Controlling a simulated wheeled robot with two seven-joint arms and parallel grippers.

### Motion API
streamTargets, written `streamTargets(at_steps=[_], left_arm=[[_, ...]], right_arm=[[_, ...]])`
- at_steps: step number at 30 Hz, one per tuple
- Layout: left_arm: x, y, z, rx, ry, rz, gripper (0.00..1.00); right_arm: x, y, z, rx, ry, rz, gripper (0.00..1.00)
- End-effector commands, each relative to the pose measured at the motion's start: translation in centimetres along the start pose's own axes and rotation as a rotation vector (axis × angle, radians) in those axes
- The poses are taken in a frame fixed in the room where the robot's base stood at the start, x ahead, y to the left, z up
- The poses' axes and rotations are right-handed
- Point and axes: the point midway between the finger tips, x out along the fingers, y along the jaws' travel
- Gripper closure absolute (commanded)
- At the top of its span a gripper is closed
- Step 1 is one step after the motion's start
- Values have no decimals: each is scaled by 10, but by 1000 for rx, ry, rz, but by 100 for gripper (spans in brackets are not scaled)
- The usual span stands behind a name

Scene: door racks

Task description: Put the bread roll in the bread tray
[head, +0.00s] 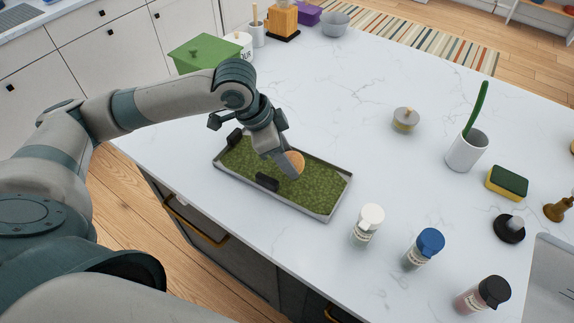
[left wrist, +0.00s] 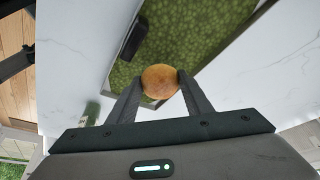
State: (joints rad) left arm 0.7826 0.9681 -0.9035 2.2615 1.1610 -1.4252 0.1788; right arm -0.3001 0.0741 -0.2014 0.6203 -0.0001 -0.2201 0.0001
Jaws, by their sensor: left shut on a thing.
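The bread roll (head: 295,161) is round and golden brown. My left gripper (head: 283,166) is shut on it, over the tray with a green surface. In the left wrist view the roll (left wrist: 160,81) sits between the two fingertips of my left gripper (left wrist: 160,88). The tray (head: 325,213) is rectangular with a grey rim and a mottled green floor, and dark handle-like pieces stand at it. The tray also shows in the left wrist view (left wrist: 190,35) behind the roll. I cannot tell whether the roll touches the tray's floor. My right gripper is not in view.
Three capped jars, white (head: 368,226), blue (head: 424,248) and black (head: 483,295), stand right of the tray. A green box (head: 208,54) stands behind it. A white cup (head: 467,151) and a sponge (head: 507,182) are at the right. The counter's middle is clear.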

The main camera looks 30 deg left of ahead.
Motion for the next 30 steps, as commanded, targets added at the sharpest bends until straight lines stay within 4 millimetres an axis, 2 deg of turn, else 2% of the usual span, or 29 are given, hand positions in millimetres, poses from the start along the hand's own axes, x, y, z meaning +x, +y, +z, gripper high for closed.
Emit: streamTargets(at_steps=[9,22,23,24,25,30], left_arm=[[30,1,13,-1,-2,2,75],[35,0,14,-1,-1,1,75],[35,0,14,-1,-1,1,50],[35,0,14,-1,0,0,40],[35,0,14,0,-1,1,36],[34,0,14,0,-1,1,36]], right_arm=[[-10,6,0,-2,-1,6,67],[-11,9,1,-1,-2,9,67],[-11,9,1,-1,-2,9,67],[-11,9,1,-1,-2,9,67],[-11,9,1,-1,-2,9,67],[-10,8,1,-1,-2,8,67]])
